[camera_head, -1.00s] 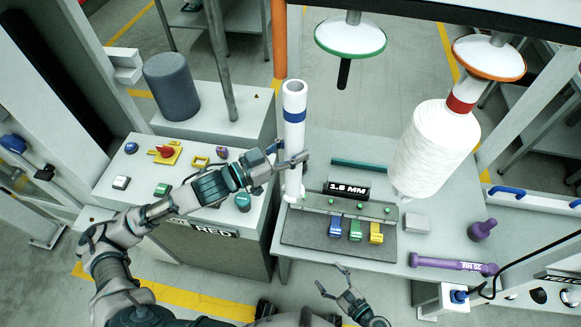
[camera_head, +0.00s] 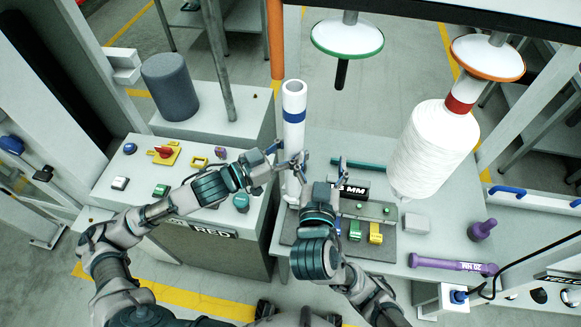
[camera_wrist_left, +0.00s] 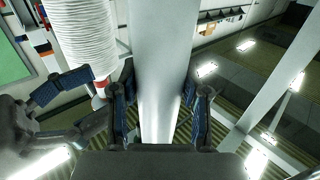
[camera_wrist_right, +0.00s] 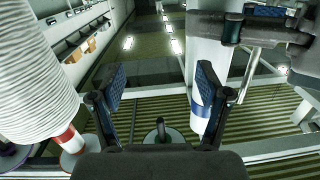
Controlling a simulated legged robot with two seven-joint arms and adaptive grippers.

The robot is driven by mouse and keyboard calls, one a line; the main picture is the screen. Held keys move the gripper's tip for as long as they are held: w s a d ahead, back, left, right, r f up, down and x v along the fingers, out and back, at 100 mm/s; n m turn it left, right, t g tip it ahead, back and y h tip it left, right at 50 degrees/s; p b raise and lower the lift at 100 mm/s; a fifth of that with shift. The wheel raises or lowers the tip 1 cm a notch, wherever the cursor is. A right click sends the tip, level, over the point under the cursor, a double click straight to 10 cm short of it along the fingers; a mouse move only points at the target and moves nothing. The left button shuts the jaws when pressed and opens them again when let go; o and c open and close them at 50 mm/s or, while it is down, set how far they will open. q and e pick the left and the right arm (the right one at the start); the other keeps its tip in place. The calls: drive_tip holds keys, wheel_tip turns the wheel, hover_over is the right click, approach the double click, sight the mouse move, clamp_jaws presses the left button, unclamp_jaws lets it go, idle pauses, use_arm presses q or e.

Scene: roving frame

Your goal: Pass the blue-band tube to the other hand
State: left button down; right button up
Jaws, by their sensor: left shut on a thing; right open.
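The white tube with a blue band (camera_head: 294,103) is upright above the left edge of the right-hand table. It also shows in the left wrist view (camera_wrist_left: 160,85) and right wrist view (camera_wrist_right: 205,52). My left gripper (camera_head: 287,158) is shut around it below the band; its fingers flank the tube in the left wrist view. Whether its lower end touches the table I cannot tell. My right gripper (camera_head: 324,165) is open and empty, just right of the tube. In the right wrist view its right finger overlaps the tube near the band, and the tube is not between the fingers.
A large white thread spool (camera_head: 433,150) hangs at the right. A green-rimmed disc (camera_head: 349,38) hangs behind the tube. The table holds the 1.6 MM sign (camera_head: 350,191), partly hidden by my right gripper, coloured clips (camera_head: 375,233) and a purple tool (camera_head: 452,264).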

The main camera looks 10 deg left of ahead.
sight(293, 133)
drive_tip(key=s+a+r+n, duration=0.1)
drive_tip(key=s+a+r, duration=0.4)
drive_tip(key=s+a, duration=0.1)
drive_tip(key=shift+t+y, duration=0.4)
drive_tip(key=w, duration=1)
drive_tip(key=shift+w+a+f, duration=0.1)
drive_tip(key=shift+w+a, duration=0.15)
drive_tip(key=shift+a, duration=0.15)
drive_tip(key=shift+w+a, duration=0.3)
drive_tip(key=shift+w, duration=0.2)
use_arm(q)
drive_tip(key=shift+a, duration=0.25)
use_arm(e)
drive_tip(key=shift+d, duration=0.1)
use_arm(q)
drive_tip(key=shift+d, duration=0.25)
use_arm(e)
drive_tip(key=shift+d, duration=0.2)
drive_tip(key=c, duration=1.4)
use_arm(q)
drive_tip(key=shift+c, duration=2.4)
unclamp_jaws()
drive_tip(key=shift+a, duration=0.1)
use_arm(e)
drive_tip(key=shift+a, duration=0.2)
use_arm(q)
drive_tip(key=shift+a, duration=0.1)
